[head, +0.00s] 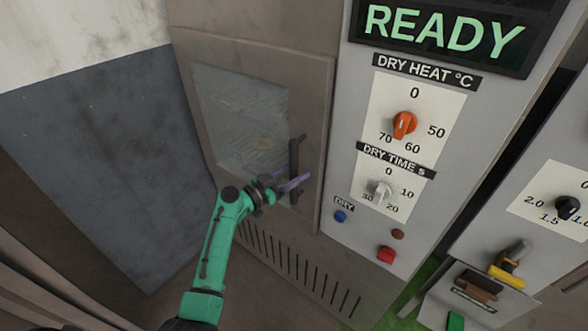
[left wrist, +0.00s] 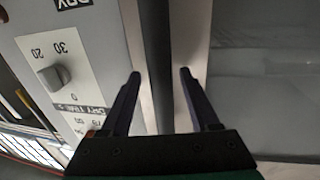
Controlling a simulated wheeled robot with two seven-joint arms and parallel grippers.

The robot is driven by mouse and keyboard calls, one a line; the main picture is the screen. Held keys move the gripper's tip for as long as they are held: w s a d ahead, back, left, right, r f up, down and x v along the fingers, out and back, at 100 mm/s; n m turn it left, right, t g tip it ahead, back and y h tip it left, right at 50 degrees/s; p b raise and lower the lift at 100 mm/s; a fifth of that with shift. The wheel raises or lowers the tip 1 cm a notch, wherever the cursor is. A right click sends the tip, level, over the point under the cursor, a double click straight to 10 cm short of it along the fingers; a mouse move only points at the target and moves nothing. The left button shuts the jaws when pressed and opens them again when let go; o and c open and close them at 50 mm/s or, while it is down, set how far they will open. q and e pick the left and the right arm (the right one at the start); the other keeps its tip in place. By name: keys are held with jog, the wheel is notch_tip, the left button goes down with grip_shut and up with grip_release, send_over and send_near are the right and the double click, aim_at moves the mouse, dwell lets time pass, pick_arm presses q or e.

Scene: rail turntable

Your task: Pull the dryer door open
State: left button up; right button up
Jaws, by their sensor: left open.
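The dryer door (head: 310,110) is brown with a glass window (head: 240,115), and it looks shut in its frame. Its dark upright handle (head: 294,155) is on the door's right side. My left gripper (head: 293,180) is at the lower part of the handle. In the left wrist view the handle (left wrist: 156,50) runs upright between the two open fingers of my left gripper (left wrist: 160,78), with a gap visible on each side. I cannot tell how deep the bar lies between the fingers. My right gripper is out of view.
Right of the door is a grey control panel with a lit READY display (head: 445,32), an orange heat knob (head: 404,124), a grey time knob (head: 379,191), a blue button (head: 340,216) and a red button (head: 386,254). A grey-blue wall panel (head: 100,150) stands left.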

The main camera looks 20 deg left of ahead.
pick_arm(q)
jog(key=shift+c, duration=0.4)
grip_shut()
jog(key=shift+a, duration=0.1)
dwell(0.9)
